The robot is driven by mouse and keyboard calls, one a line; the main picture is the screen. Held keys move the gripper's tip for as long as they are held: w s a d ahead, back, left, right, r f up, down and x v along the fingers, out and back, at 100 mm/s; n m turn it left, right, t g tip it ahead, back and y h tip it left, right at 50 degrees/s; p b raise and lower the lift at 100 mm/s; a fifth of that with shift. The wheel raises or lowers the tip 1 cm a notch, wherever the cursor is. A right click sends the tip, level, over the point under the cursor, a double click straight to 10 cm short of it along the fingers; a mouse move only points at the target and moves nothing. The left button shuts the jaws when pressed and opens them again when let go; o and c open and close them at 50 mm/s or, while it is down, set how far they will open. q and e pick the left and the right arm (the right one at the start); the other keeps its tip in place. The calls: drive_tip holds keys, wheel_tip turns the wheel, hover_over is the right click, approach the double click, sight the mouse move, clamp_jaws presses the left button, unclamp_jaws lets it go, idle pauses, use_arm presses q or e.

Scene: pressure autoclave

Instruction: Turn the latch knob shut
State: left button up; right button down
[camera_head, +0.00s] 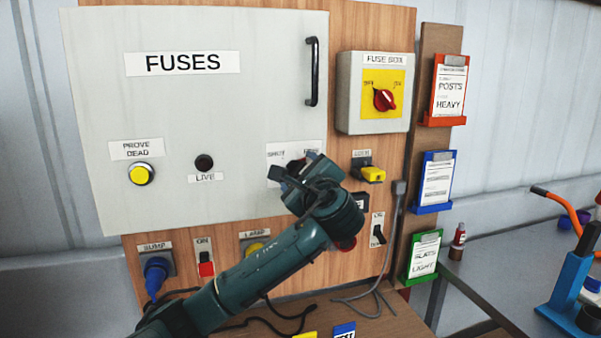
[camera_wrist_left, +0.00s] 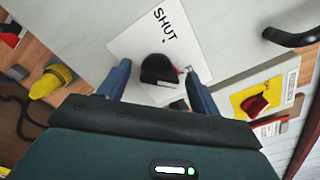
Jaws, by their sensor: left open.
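The latch knob is a dark knob on a white plate (camera_wrist_left: 135,42) marked SHUT, on the grey FUSES door (camera_head: 100,85). In the left wrist view the knob (camera_wrist_left: 158,68) sits between the two blue fingers of my left gripper (camera_wrist_left: 164,85), which is open. A small red mark shows at the knob's right side. I cannot tell whether either finger touches it. In the head view my left gripper (camera_head: 290,178) is in front of the plate (camera_head: 282,155) and hides most of the knob. My right gripper is not in view.
A black door handle (camera_head: 312,72) stands out above the plate. The fuse box (camera_head: 376,92) with a red rotary switch is to the right. Cables lie on the bench below.

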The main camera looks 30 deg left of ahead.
use_arm(q)
drive_tip(key=shift+c, duration=0.4)
drive_tip(key=c, duration=0.9)
